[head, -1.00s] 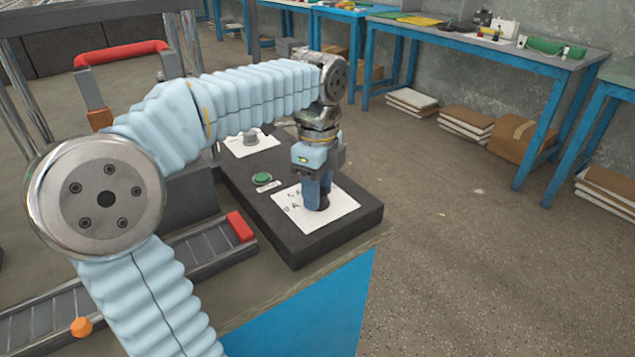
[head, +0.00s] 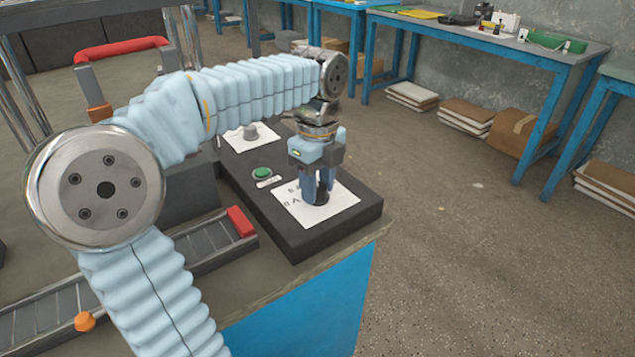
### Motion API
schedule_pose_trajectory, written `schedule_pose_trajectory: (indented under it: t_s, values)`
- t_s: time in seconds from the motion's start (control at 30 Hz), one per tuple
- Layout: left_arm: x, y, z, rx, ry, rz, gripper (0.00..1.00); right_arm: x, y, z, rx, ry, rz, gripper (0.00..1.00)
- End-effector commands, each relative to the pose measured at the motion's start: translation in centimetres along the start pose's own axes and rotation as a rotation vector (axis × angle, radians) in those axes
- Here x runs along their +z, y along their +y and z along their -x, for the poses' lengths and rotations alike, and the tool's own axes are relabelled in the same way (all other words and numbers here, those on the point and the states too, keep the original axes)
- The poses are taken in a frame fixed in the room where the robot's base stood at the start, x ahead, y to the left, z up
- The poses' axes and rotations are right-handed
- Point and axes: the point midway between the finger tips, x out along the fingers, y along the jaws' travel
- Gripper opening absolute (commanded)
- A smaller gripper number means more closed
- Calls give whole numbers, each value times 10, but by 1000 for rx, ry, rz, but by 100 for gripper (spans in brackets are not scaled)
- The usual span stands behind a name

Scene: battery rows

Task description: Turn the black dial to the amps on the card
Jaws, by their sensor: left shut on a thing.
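The black dial (head: 318,198) stands on a white card (head: 340,208) on the near right part of the dark panel (head: 362,222). My left gripper (head: 318,190) points down over the dial and is shut on it; its fingers and wrist hide part of the dial. No separate card giving the amps can be identified. My right gripper is not in view.
A green button (head: 263,173) with a small label is left of the white card. A grey knob (head: 250,133) sits on another white card farther back. A roller track with a red end block (head: 240,222) lies left of the panel.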

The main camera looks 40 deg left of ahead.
Motion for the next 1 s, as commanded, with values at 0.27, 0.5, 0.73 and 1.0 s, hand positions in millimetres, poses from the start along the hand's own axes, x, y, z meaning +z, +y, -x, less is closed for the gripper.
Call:
schedule_pose_trajectory:
  t_s: [0.27, 0.5, 0.73, 1.0]
  values:
    - [0, 0, 0, -1, 0, 0, 65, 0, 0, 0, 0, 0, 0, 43]
    - [0, 0, 2, -1, 0, 1, 65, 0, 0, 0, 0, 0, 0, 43]
    - [0, -1, 35, -6, -1, 0, 65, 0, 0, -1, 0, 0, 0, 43]
    - [0, -2, 102, -5, 0, -1, 65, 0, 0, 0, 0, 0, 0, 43]
